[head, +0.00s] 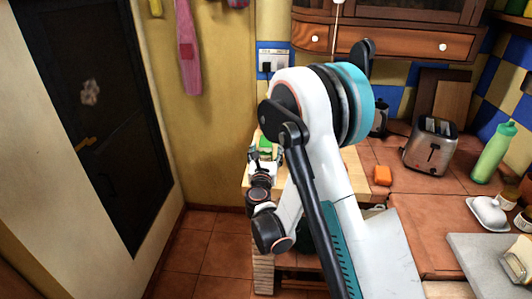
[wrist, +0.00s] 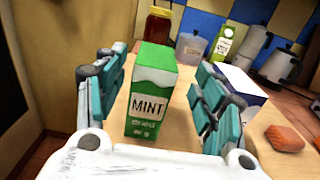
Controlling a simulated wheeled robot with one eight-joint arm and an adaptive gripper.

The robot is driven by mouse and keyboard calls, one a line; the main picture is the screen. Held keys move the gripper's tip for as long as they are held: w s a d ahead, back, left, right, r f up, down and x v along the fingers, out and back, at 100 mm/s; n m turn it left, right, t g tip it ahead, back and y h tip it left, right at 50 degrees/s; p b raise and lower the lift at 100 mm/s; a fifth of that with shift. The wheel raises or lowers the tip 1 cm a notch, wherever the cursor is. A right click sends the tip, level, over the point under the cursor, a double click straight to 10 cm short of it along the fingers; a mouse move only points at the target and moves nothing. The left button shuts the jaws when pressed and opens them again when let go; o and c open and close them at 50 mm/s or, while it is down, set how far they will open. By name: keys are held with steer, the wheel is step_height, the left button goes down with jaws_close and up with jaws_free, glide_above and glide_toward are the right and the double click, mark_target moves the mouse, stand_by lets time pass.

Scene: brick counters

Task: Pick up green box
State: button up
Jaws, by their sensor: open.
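The green box (wrist: 150,90), with a white band and the word MINT, stands upright on a light wooden counter top in the wrist view. My gripper (wrist: 160,85) is open, with one teal-padded finger to the left of the box and one to the right. My arm hides much of that counter.
A dark red jar (wrist: 159,25) stands behind the box. A white box (wrist: 240,84) stands just beyond the right finger. An orange block (wrist: 284,138) lies to the right. A toaster (head: 430,145) and a green bottle (head: 493,152) stand on the tiled counter.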

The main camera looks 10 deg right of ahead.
mark_target(266, 141)
steer(key=shift+a+b+x, duration=0.1)
steer(key=shift+b+x, duration=0.45)
steer(key=shift+x, duration=0.9)
steer(key=shift+a+b+x, duration=0.15)
steer(key=shift+b+x, duration=0.35)
steer(key=shift+x, duration=0.9)
steer(key=shift+w+r, duration=0.1)
steer(key=shift+c, duration=0.5)
steer(key=c, duration=1.2)
